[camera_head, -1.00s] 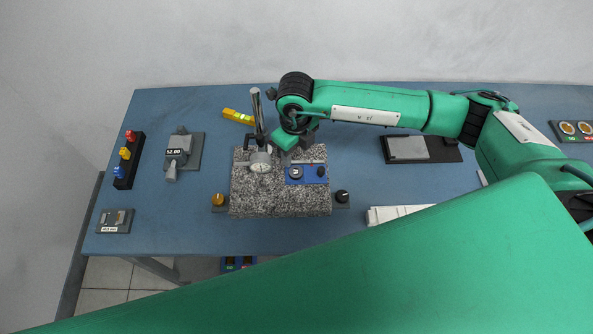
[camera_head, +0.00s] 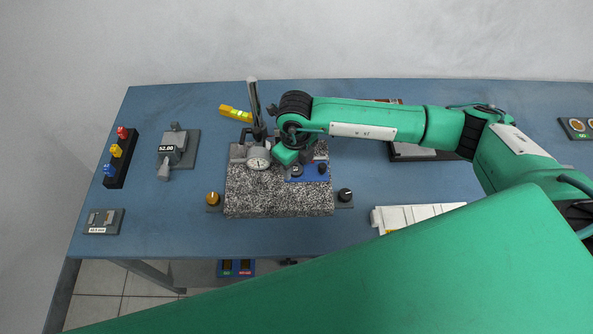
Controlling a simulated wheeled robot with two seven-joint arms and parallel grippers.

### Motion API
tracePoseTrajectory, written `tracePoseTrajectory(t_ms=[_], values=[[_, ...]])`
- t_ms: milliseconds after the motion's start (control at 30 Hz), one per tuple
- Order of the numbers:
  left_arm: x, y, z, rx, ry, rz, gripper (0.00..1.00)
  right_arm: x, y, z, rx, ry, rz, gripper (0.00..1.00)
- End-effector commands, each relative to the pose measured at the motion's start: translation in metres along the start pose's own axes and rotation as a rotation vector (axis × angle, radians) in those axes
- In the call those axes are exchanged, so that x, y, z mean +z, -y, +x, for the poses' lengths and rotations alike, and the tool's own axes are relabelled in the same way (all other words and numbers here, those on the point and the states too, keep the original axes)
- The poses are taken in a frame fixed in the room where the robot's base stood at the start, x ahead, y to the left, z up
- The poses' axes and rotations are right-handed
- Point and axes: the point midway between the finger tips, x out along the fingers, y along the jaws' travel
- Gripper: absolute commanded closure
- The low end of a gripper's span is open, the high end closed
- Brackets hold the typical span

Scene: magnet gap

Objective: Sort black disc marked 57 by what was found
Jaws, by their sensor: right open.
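My right gripper (camera_head: 312,152) hangs over the back right part of the speckled granite block (camera_head: 278,198), just behind a small blue fixture (camera_head: 308,174). Its jaws are open, but its fingertips are mostly hidden by the wrist. The blue fixture carries a dark round piece (camera_head: 297,170) and a dark knob (camera_head: 323,168). I cannot read a 57 on any piece, so I cannot tell which is the disc. A dial gauge (camera_head: 259,163) on a post stands left of my gripper. My left gripper is not in view.
A blue two-slot box (camera_head: 236,267) sits below the table's front edge. A grey device reading 52.00 (camera_head: 174,149) and a rack of coloured pieces (camera_head: 121,158) stand left. A white slotted block (camera_head: 418,217) lies right.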

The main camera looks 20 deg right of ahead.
Motion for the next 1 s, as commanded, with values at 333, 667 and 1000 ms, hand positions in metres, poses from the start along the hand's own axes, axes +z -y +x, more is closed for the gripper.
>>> tracePoseTrajectory(t_ms=[333,667,1000], values=[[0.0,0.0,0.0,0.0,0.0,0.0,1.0,0.0,0.0,0.0,0.0,0.0,0.0,0.76],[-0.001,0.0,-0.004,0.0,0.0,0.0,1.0,0.0,0.0,-0.008,0.0,0.001,0.0,0.85],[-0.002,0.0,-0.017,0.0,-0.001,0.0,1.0,0.0,0.0,-0.035,0.0,0.0,0.0,0.85]])
